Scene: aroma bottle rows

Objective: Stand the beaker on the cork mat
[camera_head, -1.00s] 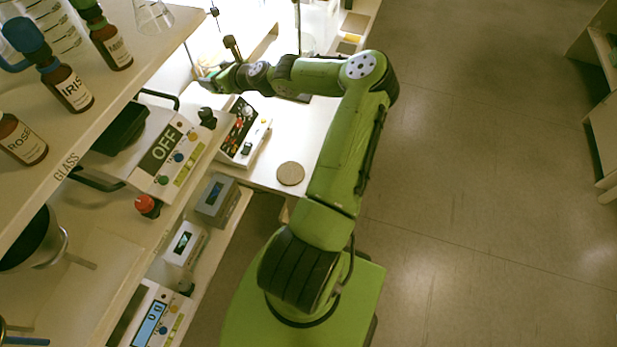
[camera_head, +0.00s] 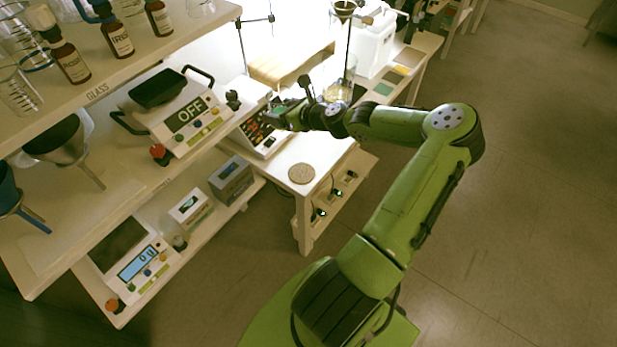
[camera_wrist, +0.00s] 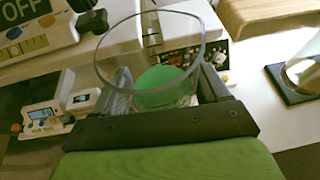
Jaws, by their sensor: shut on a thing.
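My gripper (camera_wrist: 162,98) is shut on a clear glass beaker (camera_wrist: 160,78). In the wrist view I look into its open round rim, with green showing in its lower part; I cannot tell whether that is liquid. In the head view my gripper (camera_head: 284,114) is above the bench near the control box, and the beaker is too small to make out clearly. The cork mat (camera_head: 301,174) is a round tan disc near the bench's front corner, bare, below and slightly right of my gripper. It does not show in the wrist view.
A control box with red and white buttons (camera_head: 262,137) stands left of the mat. A glass vessel with yellowish contents (camera_head: 340,91) stands behind, near a stand and a wooden board (camera_head: 290,66). Shelves with bottles and an OFF device (camera_head: 190,115) are at left.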

